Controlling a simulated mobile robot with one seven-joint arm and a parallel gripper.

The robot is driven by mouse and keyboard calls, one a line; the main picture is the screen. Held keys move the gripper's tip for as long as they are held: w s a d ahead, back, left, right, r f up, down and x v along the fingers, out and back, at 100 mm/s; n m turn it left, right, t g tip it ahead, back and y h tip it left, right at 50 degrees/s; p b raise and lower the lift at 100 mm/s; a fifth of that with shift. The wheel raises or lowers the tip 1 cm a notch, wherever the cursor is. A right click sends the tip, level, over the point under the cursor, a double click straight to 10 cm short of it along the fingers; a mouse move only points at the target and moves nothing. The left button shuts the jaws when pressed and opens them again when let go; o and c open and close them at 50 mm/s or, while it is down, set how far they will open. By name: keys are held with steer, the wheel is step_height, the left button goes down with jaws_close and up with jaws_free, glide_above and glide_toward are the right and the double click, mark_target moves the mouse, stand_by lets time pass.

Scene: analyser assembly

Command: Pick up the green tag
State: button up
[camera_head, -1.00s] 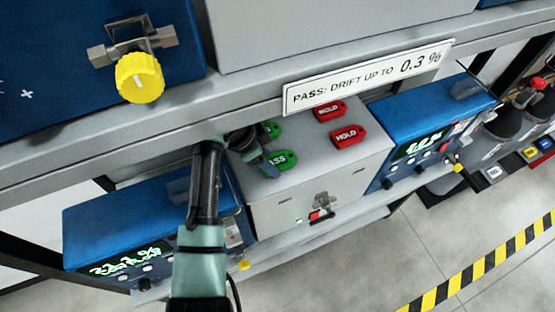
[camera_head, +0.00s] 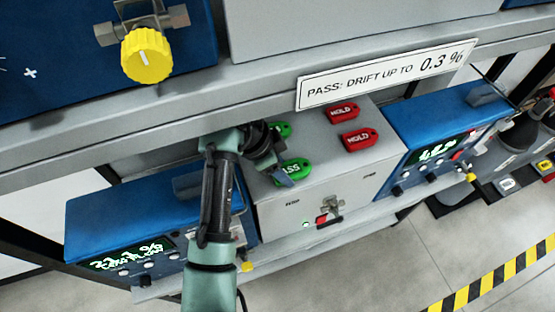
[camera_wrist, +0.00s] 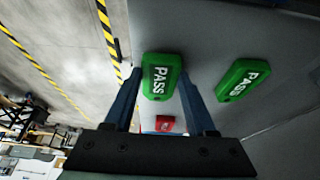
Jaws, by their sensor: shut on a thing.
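A green PASS tag (camera_head: 293,171) is at the front left of the grey box top in the head view. My gripper (camera_head: 283,178) reaches it from the left, and its dark wrist partly covers the tag. In the wrist view the green tag (camera_wrist: 161,76) sits between the two blue fingers of my gripper (camera_wrist: 159,92), which is shut on it. I cannot tell whether the tag touches the box top. A second green PASS tag (camera_wrist: 243,80) lies apart to the right in the wrist view; in the head view it shows behind my wrist (camera_head: 282,129).
Two red HOLD tags (camera_head: 360,139) lie on the grey box (camera_head: 325,188), right of the green ones. A shelf edge with a label (camera_head: 385,75) overhangs behind. Blue analysers stand left (camera_head: 130,215) and right (camera_head: 440,125) of the box. Open floor lies at the front right.

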steer(key=s+d, duration=0.3)
steer(key=s, duration=0.4)
steer(key=s+d, duration=0.2)
steer(key=s, duration=0.5)
steer(key=shift+d, duration=0.4)
